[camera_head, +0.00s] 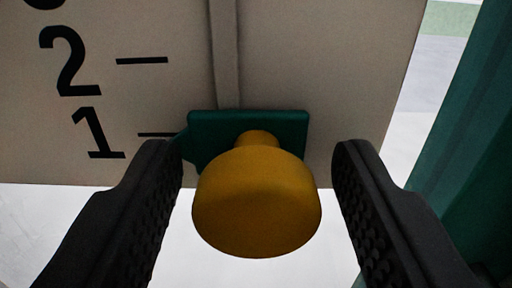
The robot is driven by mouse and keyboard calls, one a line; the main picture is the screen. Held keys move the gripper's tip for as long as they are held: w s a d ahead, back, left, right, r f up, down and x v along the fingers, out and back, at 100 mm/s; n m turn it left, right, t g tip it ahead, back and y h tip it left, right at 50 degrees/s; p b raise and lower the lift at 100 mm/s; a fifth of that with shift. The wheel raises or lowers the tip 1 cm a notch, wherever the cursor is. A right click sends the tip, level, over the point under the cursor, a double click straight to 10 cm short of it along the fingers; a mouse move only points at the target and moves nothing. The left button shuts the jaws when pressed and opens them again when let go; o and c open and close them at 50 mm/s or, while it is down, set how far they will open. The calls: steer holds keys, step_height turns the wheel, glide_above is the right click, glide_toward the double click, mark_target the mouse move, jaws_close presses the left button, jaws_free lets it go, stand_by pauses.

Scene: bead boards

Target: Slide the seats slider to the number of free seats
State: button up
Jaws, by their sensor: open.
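The seats slider is a dark green plate (290,124) with a round mustard-yellow knob (257,205) sticking out toward me. Its pointed left end is beside the tick at the 1 (98,133), partly hidden by my left finger. A groove (226,55) runs up the beige board (310,50) above the plate. The 2 (72,61) and its tick are higher up, with part of another number at the top edge. My gripper (257,180) is open, with one black finger on each side of the knob and a gap to it on both sides.
A dark teal upright surface (465,130) stands at the right, beyond the board's right edge. Pale, bright ground shows below the board's lower edge. The groove above the plate looks clear.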

mark_target(264, 162)
steer(key=shift+w, duration=0.15)
jaws_close()
step_height(264, 162, up, 6)
steer(key=shift+d+r, duration=0.15)
stand_by(0.3)
jaws_free()
steer(key=shift+d, duration=0.15)
steer(key=shift+a, duration=0.2)
